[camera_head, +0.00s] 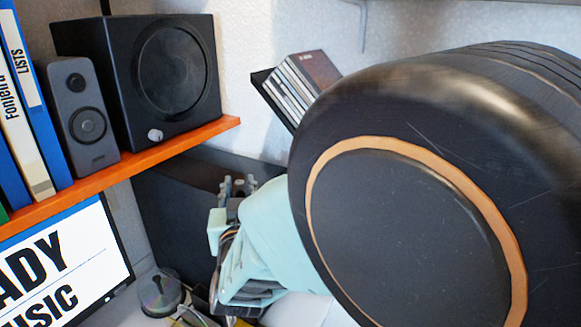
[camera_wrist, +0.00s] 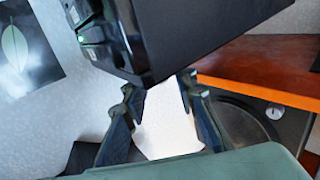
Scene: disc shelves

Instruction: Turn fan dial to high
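A black box with a large round front (camera_head: 172,70) stands on the orange shelf. A small pale dial (camera_head: 155,135) is low on that front, near the shelf edge. I cannot tell for sure whether this box is the fan, and I cannot read any dial marks. In the wrist view the dial (camera_wrist: 274,112) shows at the right, beside the dark round front (camera_wrist: 235,120). My gripper (camera_head: 238,185) is below and to the right of the dial in the head view. In the wrist view my gripper (camera_wrist: 161,84) has its fingers apart, with only a bright white patch between them.
The orange shelf (camera_head: 130,165) also holds a grey speaker (camera_head: 85,110) and binders (camera_head: 30,100). A monitor (camera_head: 60,270) and a disc stack (camera_head: 160,295) are below. Slim cases (camera_head: 290,85) lean at the wall. A dark box with green light (camera_wrist: 180,35) is close ahead in the wrist view.

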